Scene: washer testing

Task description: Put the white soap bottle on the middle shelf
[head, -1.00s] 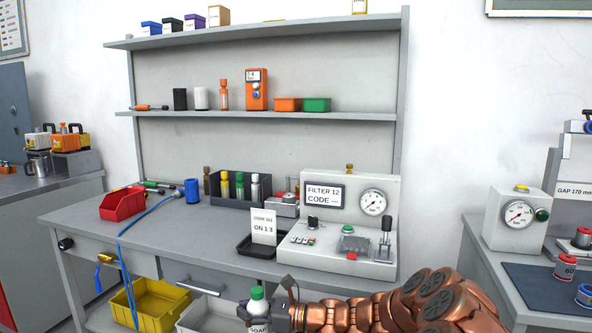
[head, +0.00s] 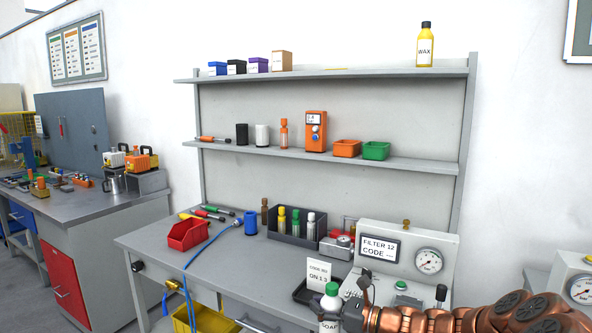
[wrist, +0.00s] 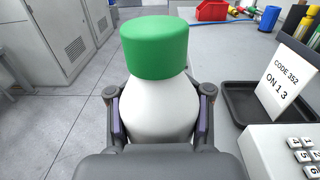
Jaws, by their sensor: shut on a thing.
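The white soap bottle (head: 329,308) with a green cap is at the bottom of the head view, in front of the bench. My gripper (head: 352,312) is shut on it. In the wrist view the bottle (wrist: 160,108) stands upright between the two fingers of my gripper (wrist: 158,115), its green cap above them. The middle shelf (head: 330,158) runs along the back panel above the bench. It holds a screwdriver, a black and a white cylinder, an orange bottle, an orange meter, an orange bin and a green bin.
The bench (head: 230,270) carries a red bin (head: 188,235), a dark rack of bottles (head: 292,225), a black tray with a code card (head: 319,274) and a filter test unit (head: 408,255). The top shelf (head: 350,74) holds boxes and a yellow wax bottle. Bare shelf shows right of the green bin.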

